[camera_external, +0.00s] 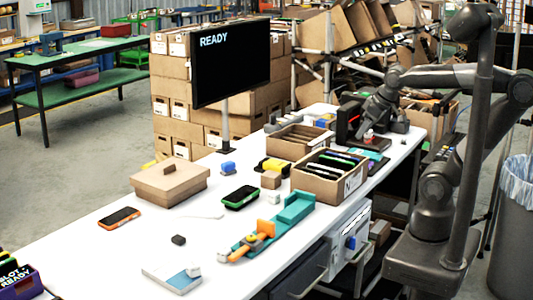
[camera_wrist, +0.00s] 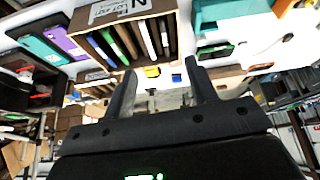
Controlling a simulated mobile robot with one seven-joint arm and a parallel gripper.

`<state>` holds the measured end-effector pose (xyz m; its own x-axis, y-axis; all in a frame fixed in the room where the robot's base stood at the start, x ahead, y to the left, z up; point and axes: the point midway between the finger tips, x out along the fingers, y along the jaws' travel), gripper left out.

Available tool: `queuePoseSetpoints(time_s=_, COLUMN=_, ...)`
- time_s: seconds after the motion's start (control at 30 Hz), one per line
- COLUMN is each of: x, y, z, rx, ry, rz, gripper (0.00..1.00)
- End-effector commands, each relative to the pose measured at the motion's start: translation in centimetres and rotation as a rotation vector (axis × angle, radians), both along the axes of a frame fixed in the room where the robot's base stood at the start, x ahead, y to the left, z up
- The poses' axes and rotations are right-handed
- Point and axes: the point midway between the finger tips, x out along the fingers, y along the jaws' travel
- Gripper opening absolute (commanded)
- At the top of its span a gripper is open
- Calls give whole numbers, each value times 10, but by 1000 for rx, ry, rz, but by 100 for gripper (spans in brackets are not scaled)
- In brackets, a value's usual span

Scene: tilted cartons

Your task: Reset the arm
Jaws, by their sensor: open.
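My gripper (camera_wrist: 160,75) shows in the wrist view with its two dark fingers spread apart and nothing between them. In the external view my arm reaches in from the right, and the gripper (camera_external: 373,112) is over the far right part of the white table, partly lost against dark items there. The open carton with upright folders (camera_external: 330,172) stands to the left of and nearer than the gripper. The same carton (camera_wrist: 170,48) shows at the top of the wrist view, beyond the fingers.
The white table (camera_external: 105,251) holds a lidded brown box (camera_external: 169,183), a teal holder (camera_external: 296,207), an orange-edged phone (camera_external: 119,218) and a green-edged black tray (camera_external: 240,197). A screen (camera_external: 231,62) reading READY stands at the far edge. A bin (camera_external: 511,230) is at right.

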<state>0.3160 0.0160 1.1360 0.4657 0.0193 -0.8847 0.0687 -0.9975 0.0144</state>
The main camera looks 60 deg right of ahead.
Motion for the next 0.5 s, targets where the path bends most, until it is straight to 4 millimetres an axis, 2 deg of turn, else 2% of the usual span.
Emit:
queuePoseSetpoints(time_s=0.1, x=-19, y=-12, z=-10, rx=10, ry=-6, rz=-48, gripper=52)
queuePoseSetpoints(time_s=0.2, x=-26, y=-15, z=-15, rx=14, ry=-7, rz=-66, gripper=52)
queuePoseSetpoints(time_s=0.5, x=-27, y=-16, z=-16, rx=15, ry=-6, rz=-70, gripper=52)
